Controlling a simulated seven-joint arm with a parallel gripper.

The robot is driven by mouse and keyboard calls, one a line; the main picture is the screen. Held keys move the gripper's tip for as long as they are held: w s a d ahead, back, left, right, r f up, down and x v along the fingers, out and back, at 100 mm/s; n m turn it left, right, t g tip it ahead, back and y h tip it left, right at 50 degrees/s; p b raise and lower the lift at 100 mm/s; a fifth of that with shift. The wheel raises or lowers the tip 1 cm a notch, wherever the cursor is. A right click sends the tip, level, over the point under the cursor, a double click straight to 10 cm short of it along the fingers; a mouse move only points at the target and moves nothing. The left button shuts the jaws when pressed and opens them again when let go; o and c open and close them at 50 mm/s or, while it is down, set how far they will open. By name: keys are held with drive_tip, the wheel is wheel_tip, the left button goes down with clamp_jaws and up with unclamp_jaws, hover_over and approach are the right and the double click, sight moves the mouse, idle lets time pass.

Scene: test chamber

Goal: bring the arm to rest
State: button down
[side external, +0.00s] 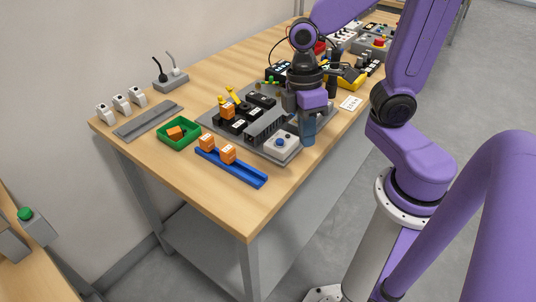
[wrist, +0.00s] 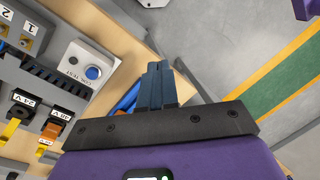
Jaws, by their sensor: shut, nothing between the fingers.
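My purple arm reaches over the workbench from the right in the side external view. My gripper (side external: 308,138) points down beside a grey box with a blue button (side external: 281,142), near the bench's right edge. In the wrist view my gripper (wrist: 158,68) has its blue-grey fingers together with nothing between them. The same button box (wrist: 88,72) lies to the left of the fingertips there, apart from them. The fingers hide part of the blue rail in the wrist view.
A grey panel (side external: 213,122) with black modules lies on the wooden workbench (side external: 215,210). A green tray (side external: 163,139) holds an orange block. A blue rail (side external: 245,174) carries orange blocks. A two-lever box (side external: 171,80) stands at the back. The bench's front corner is clear.

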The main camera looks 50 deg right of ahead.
drive_tip(key=s+r+n+t, duration=0.1)
drive_tip(key=s+t, duration=0.1)
drive_tip(key=s, duration=0.5)
drive_tip(key=shift+s+d+n, duration=0.15)
drive_tip(key=shift+s+n, duration=0.05)
drive_tip(key=shift+n, duration=0.2)
idle(0.6)
